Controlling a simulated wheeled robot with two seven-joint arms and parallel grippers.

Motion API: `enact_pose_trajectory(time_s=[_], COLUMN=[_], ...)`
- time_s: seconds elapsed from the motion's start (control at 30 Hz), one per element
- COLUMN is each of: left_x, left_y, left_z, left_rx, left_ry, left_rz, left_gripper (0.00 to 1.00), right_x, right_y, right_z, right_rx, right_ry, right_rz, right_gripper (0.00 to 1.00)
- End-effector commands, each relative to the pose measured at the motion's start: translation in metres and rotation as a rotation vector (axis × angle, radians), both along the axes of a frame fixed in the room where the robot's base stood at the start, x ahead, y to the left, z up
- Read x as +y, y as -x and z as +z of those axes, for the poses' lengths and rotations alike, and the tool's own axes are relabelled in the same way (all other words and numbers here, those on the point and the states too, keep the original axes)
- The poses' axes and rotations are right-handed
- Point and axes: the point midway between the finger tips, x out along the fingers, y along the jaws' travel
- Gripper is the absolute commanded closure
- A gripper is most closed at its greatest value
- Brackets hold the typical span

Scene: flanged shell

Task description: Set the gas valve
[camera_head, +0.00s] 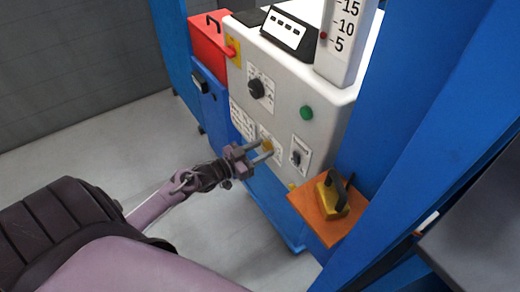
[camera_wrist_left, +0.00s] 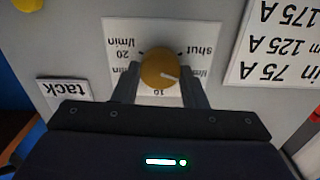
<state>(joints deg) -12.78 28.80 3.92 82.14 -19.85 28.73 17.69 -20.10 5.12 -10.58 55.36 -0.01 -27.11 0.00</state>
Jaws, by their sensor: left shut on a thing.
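The gas valve is a round yellow knob (camera_wrist_left: 161,70) with a pale pointer line, on a white dial plate (camera_wrist_left: 118,32) marked "shut", "20 l/min" and "10". The pointer line aims right and slightly up in the left wrist view, below the word "shut". In the head view the knob (camera_head: 267,146) shows small on the front of the white machine (camera_head: 290,100). My left gripper (camera_wrist_left: 160,88) is shut on the knob, one finger at each side. It also shows in the head view (camera_head: 264,152), reaching in from the left. My right gripper is not in view.
A black dial (camera_head: 262,88), a green button (camera_head: 306,113) and a black switch (camera_head: 298,157) are on the same panel. An orange shelf (camera_head: 305,214) with a yellow block (camera_head: 331,194) juts out at lower right. Blue posts stand at right. Grey floor is clear at left.

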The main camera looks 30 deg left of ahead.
Motion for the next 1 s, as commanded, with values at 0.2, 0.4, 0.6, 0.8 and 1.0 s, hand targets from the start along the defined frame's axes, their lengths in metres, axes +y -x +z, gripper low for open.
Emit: enact_pose_trajectory(time_s=[0.2,0.4,0.6,0.8,1.0], left_x=[-0.0002,-0.0009,-0.0010,-0.0015,-0.0019], left_y=[0.0004,0.0007,0.0007,0.0009,0.0010], left_z=[-0.0002,-0.0007,-0.0010,-0.0015,-0.0017], left_rx=[-0.078,-0.150,-0.223,-0.295,-0.364], left_ry=[-0.191,-0.366,-0.543,-0.717,-0.881], left_rz=[-0.002,-0.002,-0.002,-0.002,-0.002], left_gripper=[0.84,0.84,0.84,0.84,0.84], right_x=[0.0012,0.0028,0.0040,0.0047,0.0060], right_y=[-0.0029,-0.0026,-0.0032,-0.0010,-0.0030], right_z=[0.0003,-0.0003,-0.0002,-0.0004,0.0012], right_rx=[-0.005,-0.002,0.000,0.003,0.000], right_ry=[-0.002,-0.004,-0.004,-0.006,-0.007], right_rz=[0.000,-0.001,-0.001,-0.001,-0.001], right_gripper=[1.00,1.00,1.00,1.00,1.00])
